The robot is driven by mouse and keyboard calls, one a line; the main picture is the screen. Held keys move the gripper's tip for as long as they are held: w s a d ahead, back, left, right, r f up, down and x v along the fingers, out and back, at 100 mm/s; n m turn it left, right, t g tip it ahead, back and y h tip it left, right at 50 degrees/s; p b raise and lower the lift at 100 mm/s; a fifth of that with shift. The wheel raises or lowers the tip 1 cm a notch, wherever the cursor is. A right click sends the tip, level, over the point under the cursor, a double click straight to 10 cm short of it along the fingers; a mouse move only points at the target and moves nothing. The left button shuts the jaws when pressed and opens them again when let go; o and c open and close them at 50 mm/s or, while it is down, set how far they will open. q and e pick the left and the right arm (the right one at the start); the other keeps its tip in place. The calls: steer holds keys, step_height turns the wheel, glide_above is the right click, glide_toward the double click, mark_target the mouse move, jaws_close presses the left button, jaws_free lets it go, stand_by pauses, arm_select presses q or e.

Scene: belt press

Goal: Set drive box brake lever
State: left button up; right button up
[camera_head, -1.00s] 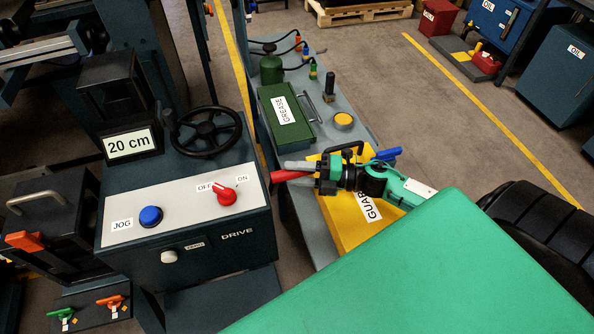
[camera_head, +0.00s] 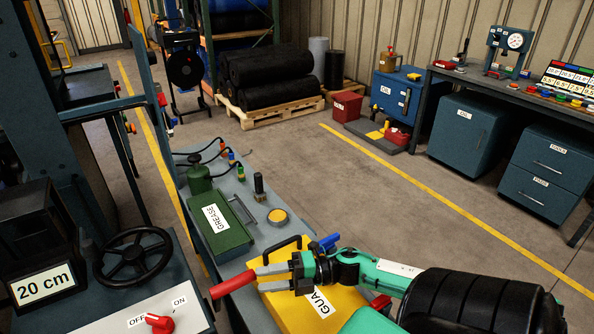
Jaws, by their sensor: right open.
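The drive box (camera_head: 185,308) is at the lower left, cut off by the bottom edge, with a red OFF/ON knob (camera_head: 159,323) on its pale panel. A red lever (camera_head: 232,285) sticks out from its right side, tilted up towards the right. I take it to be the brake lever. My right gripper (camera_head: 266,278) is open, with its grey fingertips at the lever's outer end. I cannot tell whether they touch it or just overlap it in the picture. My left gripper is not in view.
A yellow guard box (camera_head: 290,309) with a black handle lies under my right gripper. A green grease box (camera_head: 221,226) stands on the bench behind. Open floor lies beyond.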

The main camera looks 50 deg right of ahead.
steer(key=v, duration=0.5)
steer(key=shift+s+d+b, duration=0.1)
steer(key=shift+b, duration=0.2)
steer(key=shift+s+d, duration=0.4)
steer(key=shift+d, duration=0.1)
